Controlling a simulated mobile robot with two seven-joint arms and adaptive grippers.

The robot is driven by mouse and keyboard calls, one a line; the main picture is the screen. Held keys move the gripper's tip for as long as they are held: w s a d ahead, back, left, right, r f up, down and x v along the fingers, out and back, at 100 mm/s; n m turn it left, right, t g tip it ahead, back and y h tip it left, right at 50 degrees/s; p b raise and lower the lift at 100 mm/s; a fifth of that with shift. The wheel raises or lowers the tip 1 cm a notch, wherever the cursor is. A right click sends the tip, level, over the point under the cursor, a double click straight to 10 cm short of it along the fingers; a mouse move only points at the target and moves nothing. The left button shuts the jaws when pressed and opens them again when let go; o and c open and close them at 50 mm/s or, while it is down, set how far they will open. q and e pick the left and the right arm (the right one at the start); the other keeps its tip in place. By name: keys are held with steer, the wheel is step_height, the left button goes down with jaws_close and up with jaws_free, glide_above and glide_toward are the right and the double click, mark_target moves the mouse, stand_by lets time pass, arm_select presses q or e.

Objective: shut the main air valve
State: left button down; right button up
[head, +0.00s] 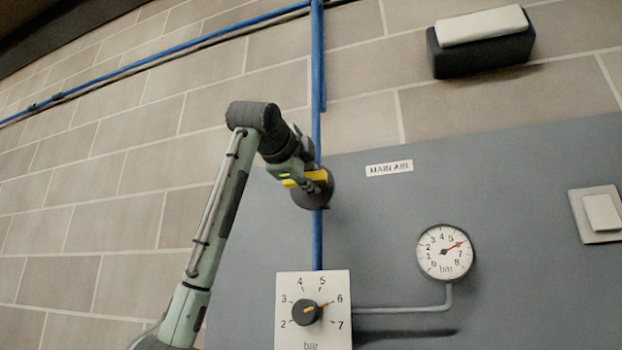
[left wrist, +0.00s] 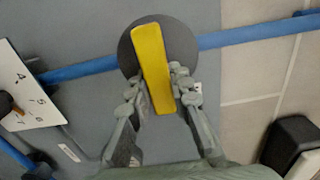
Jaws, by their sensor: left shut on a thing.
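The main air valve has a yellow handle (head: 318,175) on a dark round body (head: 322,194), set on the vertical blue pipe (head: 317,240) left of the "MAIN AIR" label (head: 389,168). The handle lies crosswise to the pipe. The left wrist view shows the yellow handle (left wrist: 150,55), also about square to the blue pipe (left wrist: 240,37). My left gripper (head: 295,178) is shut on the handle; in the left wrist view its two fingers (left wrist: 158,88) flank the handle's near end. My right gripper is not in view.
Below the valve is a regulator plate (head: 338,284) with its knob pointing near 6. A black-and-white box (head: 480,60) juts out at upper right. A pale switch (head: 598,213) is at far right.

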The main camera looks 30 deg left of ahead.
arm_select(q)
steer(key=shift+f, duration=0.1)
stand_by(0.3)
steer(key=c, duration=1.4)
jaws_free()
steer(key=shift+o, duration=0.2)
steer(key=v, duration=1.2)
steer(key=shift+d, duration=0.1)
